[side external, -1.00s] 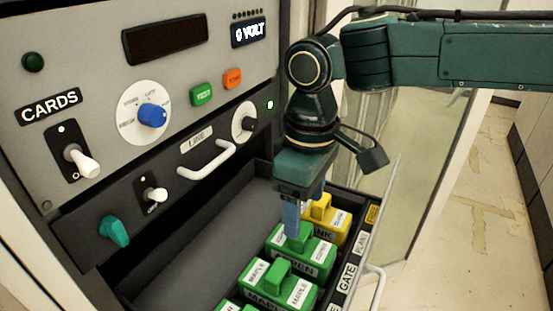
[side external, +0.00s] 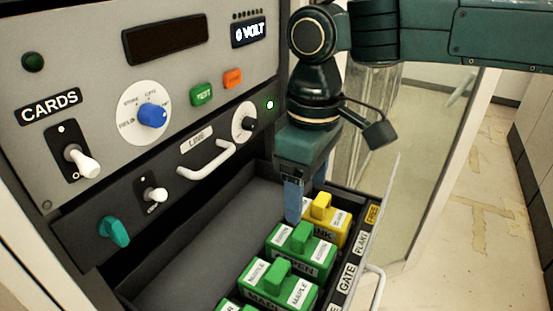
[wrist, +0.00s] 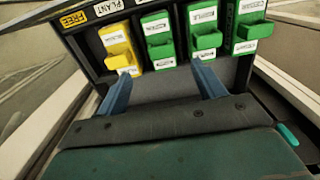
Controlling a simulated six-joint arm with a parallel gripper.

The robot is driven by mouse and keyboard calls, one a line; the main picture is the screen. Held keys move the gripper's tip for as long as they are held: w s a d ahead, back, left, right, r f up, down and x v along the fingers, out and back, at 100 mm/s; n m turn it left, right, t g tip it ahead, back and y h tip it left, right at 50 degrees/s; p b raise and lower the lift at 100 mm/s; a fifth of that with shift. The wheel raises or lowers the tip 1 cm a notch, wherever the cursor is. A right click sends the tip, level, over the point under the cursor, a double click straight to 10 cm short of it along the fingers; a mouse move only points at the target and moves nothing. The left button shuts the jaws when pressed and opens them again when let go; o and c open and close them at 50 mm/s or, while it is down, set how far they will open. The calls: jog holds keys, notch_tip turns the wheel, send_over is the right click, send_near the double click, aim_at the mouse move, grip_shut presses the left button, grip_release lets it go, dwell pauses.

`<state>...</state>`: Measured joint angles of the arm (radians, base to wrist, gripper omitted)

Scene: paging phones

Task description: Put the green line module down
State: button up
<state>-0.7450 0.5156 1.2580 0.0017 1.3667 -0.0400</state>
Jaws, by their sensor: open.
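A green module (side external: 312,262) with a raised handle and white labels sits in the open drawer, directly beside the yellow module (side external: 325,228). It also shows in the wrist view (wrist: 160,51), between the yellow module (wrist: 118,48) and another green one (wrist: 204,42). My gripper (side external: 293,218) points down over the drawer, above and slightly behind this green module's handle. In the wrist view my gripper (wrist: 163,82) has its two blue fingers spread wide with nothing between them.
Further green modules (side external: 290,292) stand in a row along the drawer's front side. The drawer floor (side external: 205,240) behind the row is bare. The panel above carries a white handle (side external: 208,162), switches and knobs. The drawer's labelled front edge (side external: 347,278) is at the right.

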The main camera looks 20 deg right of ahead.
jog(key=s+d+r+m+t+y, duration=0.1)
jog(key=s+d+r+m, duration=0.2)
jog(key=d, duration=0.8)
jog(key=s+d+r+m+t, duration=0.1)
jog(key=s+d+r+t, duration=0.2)
jog(key=d, duration=0.8)
jog(key=s+d+f+m, duration=0.2)
jog(key=s+d, duration=0.4)
jog(key=s, duration=0.1)
jog(key=s+d+f+m+t+h, duration=0.1)
jog(key=s+d+f+m, duration=0.1)
jog(key=s+d, duration=0.5)
jog(key=shift+s+f+m+t, duration=0.15)
jog(key=shift+f+m+t, duration=0.15)
jog(key=shift+m, duration=0.2)
jog(key=shift+d, duration=0.1)
